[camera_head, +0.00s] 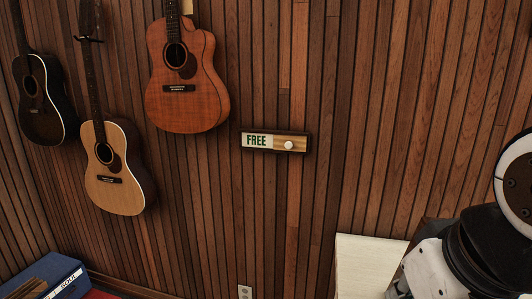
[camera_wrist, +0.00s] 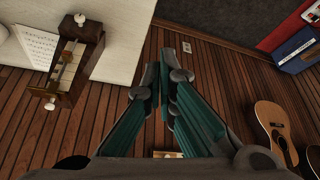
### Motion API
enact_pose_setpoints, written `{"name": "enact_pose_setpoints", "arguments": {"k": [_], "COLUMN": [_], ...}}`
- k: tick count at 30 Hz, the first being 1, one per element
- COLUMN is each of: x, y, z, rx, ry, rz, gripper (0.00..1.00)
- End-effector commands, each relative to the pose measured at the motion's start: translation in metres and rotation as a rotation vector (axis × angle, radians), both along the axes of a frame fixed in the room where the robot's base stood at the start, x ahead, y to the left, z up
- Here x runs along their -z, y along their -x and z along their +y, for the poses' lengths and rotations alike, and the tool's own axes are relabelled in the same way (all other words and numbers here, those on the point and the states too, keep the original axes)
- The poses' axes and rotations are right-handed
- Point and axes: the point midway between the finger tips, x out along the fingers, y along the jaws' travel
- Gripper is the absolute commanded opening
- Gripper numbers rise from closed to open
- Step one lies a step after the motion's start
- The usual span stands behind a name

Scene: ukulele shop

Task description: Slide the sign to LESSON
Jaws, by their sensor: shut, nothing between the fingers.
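The sign (camera_head: 276,141) is a small dark-framed panel on the slatted wood wall, right of the guitars in the head view. Green letters on its pale left half read FREE. Its right half is a light wood-coloured slider area with a round white knob (camera_head: 289,146). In the wrist view a small pale and tan piece (camera_wrist: 168,154) shows behind the base of my fingers; it appears to be part of the sign, mostly hidden. My gripper (camera_wrist: 160,68) is shut and empty in front of the wall. It is outside the head view, where only my arm shows at right.
Guitars hang on the wall to the left, the nearest being a reddish-brown one (camera_head: 187,72). A white-topped surface (camera_head: 366,263) stands low at right; the wrist view shows a wooden item with white knobs (camera_wrist: 75,62) there. A blue case (camera_head: 45,275) lies lower left. The wall around the sign is clear.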

Motion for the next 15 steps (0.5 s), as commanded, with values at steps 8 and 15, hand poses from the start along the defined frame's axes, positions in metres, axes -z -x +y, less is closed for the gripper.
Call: {"name": "enact_pose_setpoints", "arguments": {"k": [8,15], "x": [0.0,-0.001], "y": [0.0,-0.038], "z": [0.0,-0.006], "rx": [0.0,0.076], "ry": [0.0,0.002], "rz": [0.0,-0.054], "gripper": [0.0,0.0]}}
